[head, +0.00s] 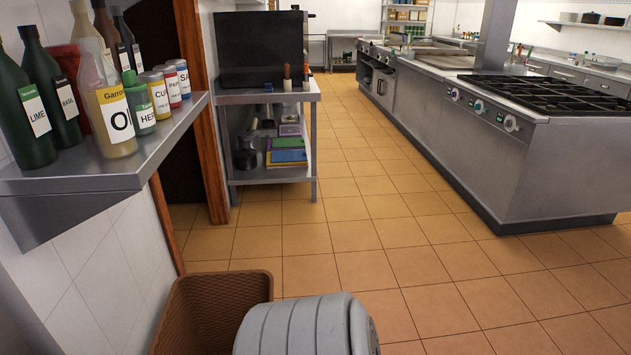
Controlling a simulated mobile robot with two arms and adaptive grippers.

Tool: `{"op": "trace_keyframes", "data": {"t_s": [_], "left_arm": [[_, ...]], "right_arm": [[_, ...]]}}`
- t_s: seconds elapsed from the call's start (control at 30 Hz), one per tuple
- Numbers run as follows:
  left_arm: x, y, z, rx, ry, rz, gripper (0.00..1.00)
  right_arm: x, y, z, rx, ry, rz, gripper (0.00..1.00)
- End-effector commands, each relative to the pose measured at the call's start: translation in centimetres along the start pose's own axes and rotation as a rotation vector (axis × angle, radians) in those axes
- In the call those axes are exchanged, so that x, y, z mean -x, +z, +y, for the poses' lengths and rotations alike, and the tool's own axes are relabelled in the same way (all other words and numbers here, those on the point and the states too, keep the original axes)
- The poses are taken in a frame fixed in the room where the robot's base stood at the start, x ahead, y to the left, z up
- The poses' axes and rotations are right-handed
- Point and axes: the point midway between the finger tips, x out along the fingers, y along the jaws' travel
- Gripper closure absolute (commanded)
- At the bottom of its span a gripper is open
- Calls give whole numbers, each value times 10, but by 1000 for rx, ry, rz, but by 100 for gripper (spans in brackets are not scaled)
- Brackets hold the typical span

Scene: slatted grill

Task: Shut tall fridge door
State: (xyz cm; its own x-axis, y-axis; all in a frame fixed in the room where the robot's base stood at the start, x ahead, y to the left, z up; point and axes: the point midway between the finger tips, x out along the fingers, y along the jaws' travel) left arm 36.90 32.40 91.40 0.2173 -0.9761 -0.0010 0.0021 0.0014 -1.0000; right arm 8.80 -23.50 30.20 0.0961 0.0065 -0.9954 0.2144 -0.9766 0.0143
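No tall fridge or fridge door shows in the head view. Neither of my grippers is in the picture, so I cannot see whether they are open or shut.
A steel shelf (100,180) with bottles and jars juts from the left wall. A brown basket (205,305) and a grey ribbed container (300,328) stand at the bottom. A steel worktable (268,97) stands beyond a doorway. A stove island (520,165) is right; tiled floor (370,220) between is clear.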

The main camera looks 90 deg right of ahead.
Motion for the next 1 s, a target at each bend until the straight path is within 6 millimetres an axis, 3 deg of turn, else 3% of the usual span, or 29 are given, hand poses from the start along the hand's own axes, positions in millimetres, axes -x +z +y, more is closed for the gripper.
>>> {"op": "trace_keyframes", "data": {"t_s": [0.23, 0.63, 1.0], "left_arm": [[0, 0, 0, -1, 0, 0, 100], [0, 0, 0, -1, 1, 0, 100], [5, 1, 0, 0, 2, -2, 100]], "right_arm": [[0, 4, 7, 2, 8, -7, 43], [0, -1, -4, -5, -5, 0, 43], [0, 1, -1, -2, -1, -2, 43]]}}
